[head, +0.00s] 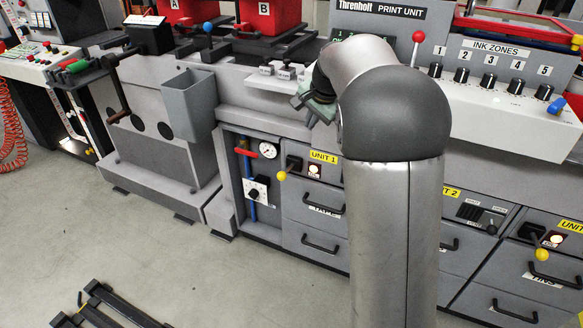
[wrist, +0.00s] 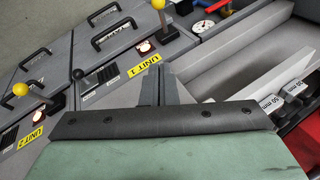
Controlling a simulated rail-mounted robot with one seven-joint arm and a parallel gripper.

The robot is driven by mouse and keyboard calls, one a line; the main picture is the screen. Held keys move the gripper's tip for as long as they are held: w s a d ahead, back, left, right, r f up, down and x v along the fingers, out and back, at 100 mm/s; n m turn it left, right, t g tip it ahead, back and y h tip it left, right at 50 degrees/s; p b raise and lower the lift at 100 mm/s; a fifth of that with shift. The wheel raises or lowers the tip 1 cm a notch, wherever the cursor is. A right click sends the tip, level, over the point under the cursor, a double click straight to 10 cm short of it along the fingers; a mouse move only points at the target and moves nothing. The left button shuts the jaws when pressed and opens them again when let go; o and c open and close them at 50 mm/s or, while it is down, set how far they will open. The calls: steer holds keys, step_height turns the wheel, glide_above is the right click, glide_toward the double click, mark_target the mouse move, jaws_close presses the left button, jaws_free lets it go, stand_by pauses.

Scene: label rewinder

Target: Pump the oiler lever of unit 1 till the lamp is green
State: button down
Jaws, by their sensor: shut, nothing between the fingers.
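The unit 1 oiler lever has a yellow knob (head: 282,176) and stands out from a dark bracket left of the UNIT 1 label (head: 323,157). The knob also shows at the top edge of the wrist view (wrist: 158,5). The unit 1 lamp (head: 314,170) glows whitish in a dark reddish plate; it shows no green. It also shows in the wrist view (wrist: 146,47). My gripper (wrist: 157,70) is shut and empty, above the front of the machine near the UNIT 1 label. In the head view my arm partly hides it, and it is apart from the lever.
Unit 2 has its own yellow knob (head: 541,254) and lamp (head: 556,239). A black-knobbed lever (head: 491,229) sits between the units. A gauge (head: 268,150) is left of unit 1. Drawer handles (head: 320,243) jut out below. The floor in front is mostly clear.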

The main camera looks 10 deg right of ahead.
steer(key=b, duration=0.2)
glide_above(286, 173)
steer(key=s+d, duration=0.1)
steer(key=s, duration=0.1)
step_height(286, 173, down, 20)
steer(key=shift+a+f, duration=0.3)
steer(key=shift+f, duration=0.3)
